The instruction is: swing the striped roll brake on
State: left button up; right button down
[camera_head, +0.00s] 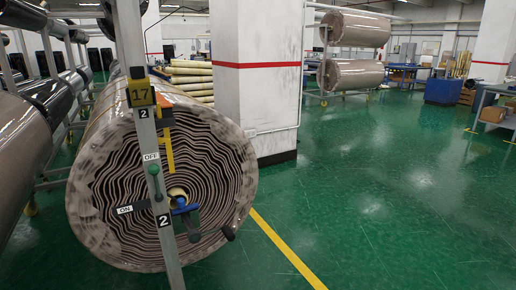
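A large wrapped roll (100,195) with wavy dark and pale stripes on its end face hangs on a rack at the left. A grey upright post (131,48) stands in front of it, with a yellow "17" plate (141,93) and "2" labels. An "OFF" label (151,157) sits on the post. An "ON" label (125,210) sits lower left. A slim dark green lever (155,182) stands nearly upright along the post, its top end just below "OFF". A blue fitting (183,207) with a dark handle (193,232) is at the roll's core. Neither of my grippers shows.
Other wrapped rolls (18,140) are racked at the far left. A white pillar (256,105) with a red band stands behind the roll. More rolls (352,75) and a blue bin (444,91) are at the back. The green floor (385,200) at right is clear.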

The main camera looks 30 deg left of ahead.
aim_at(154, 169)
jog(key=u, duration=1.55)
